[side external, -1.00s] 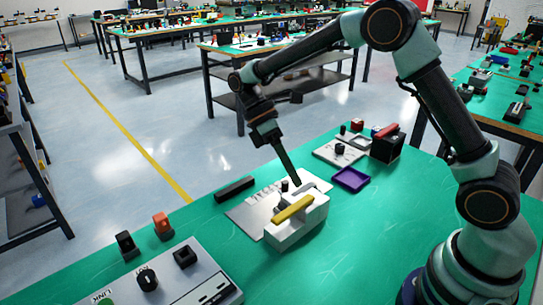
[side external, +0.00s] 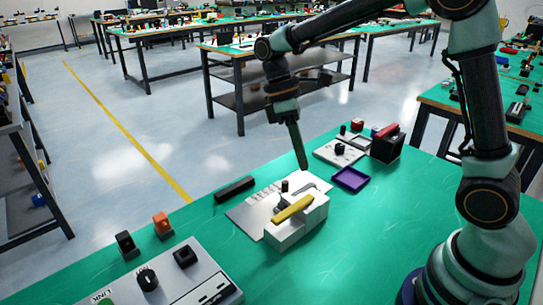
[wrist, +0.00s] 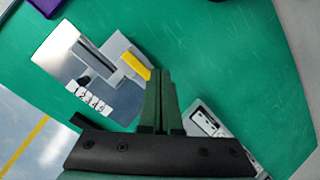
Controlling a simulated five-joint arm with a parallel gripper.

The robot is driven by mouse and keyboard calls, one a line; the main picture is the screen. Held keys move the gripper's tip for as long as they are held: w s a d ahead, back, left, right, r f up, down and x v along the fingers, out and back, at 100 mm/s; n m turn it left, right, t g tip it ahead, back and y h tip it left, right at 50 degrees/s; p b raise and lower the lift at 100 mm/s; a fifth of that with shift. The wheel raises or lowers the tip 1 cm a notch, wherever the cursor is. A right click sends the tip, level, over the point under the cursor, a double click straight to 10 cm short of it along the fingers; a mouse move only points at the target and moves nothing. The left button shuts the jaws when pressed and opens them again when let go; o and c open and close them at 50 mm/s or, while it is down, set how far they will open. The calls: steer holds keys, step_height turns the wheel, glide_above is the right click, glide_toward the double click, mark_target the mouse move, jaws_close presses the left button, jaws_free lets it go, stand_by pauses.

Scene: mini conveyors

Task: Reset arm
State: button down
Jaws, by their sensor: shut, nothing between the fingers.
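My gripper (side external: 302,163) is shut and empty. It points down in the air above the far side of the white station, close to the black knob in the picture. In the wrist view my gripper (wrist: 160,75) shows as two dark fingers lying together. The white station (side external: 290,235) has a yellow bar (side external: 293,208) on top and a flat metal plate (side external: 248,217) beside it. The yellow bar also shows in the wrist view (wrist: 135,66). My arm is raised and bent over the green table (side external: 350,255).
A purple tray (side external: 350,179) lies right of the station. A black box (side external: 386,148) with a red item stands behind it. A grey control panel (side external: 180,280) with a black knob is at front left. A black bar (side external: 234,189) lies near the far edge. The front middle is clear.

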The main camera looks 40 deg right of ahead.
steer(key=s+d+r+m+t, duration=0.4)
steer(key=m+t, duration=0.4)
steer(key=t, duration=0.2)
steer(key=shift+s+r, duration=0.9)
steer(key=shift+s, duration=0.25)
